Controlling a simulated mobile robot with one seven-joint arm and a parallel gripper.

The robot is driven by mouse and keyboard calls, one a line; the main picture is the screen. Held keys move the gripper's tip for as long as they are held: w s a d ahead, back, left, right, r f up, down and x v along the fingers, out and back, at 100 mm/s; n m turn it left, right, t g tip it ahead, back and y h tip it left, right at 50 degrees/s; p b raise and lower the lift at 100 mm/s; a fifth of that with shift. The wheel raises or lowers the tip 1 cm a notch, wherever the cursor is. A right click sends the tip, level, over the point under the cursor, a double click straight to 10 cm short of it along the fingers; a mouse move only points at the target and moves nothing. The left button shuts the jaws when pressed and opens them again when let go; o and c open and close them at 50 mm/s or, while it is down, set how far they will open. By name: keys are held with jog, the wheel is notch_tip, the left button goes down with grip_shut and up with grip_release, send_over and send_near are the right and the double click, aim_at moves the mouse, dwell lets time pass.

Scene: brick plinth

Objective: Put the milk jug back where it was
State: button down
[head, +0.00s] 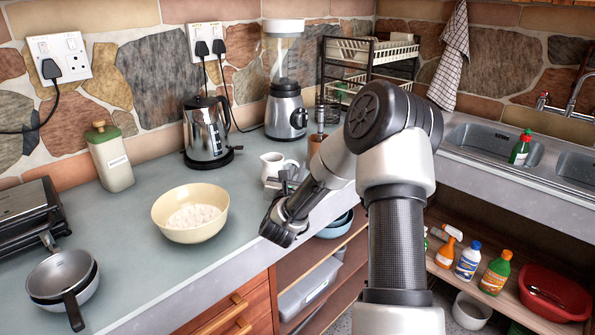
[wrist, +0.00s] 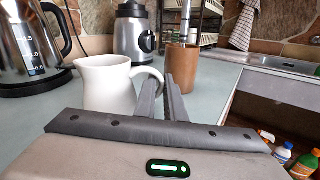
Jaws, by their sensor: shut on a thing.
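The milk jug (head: 272,167) is small and white, with its handle to the right. It stands upright at counter level, near the front edge of the counter. In the wrist view the jug (wrist: 106,84) is on the left, its handle reaching to the fingers. My gripper (wrist: 168,82) is shut on the jug's handle. In the head view my gripper (head: 285,182) is at the jug's right side, partly hidden by my arm. I cannot tell whether the jug's base touches the counter.
A cream bowl (head: 190,212) of white contents stands left of the jug. A kettle (head: 207,130), a blender (head: 285,105) and a brown utensil pot (wrist: 182,68) stand behind. Saucepans (head: 62,278) are at the front left. The counter (head: 150,190) between bowl and canister (head: 109,157) is clear.

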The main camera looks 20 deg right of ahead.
jog(key=shift+f+b, duration=0.25)
jog(key=shift+b, duration=0.1)
jog(key=c, duration=1.8)
grip_release()
jog(key=shift+c, duration=0.2)
jog(key=shift+r+p, duration=0.2)
jog(key=shift+p, duration=0.1)
jog(key=shift+s+a, duration=0.15)
jog(key=shift+s, duration=0.05)
jog(key=v, duration=1.1)
jog(key=shift+s+a, duration=0.15)
jog(key=shift+s, duration=0.1)
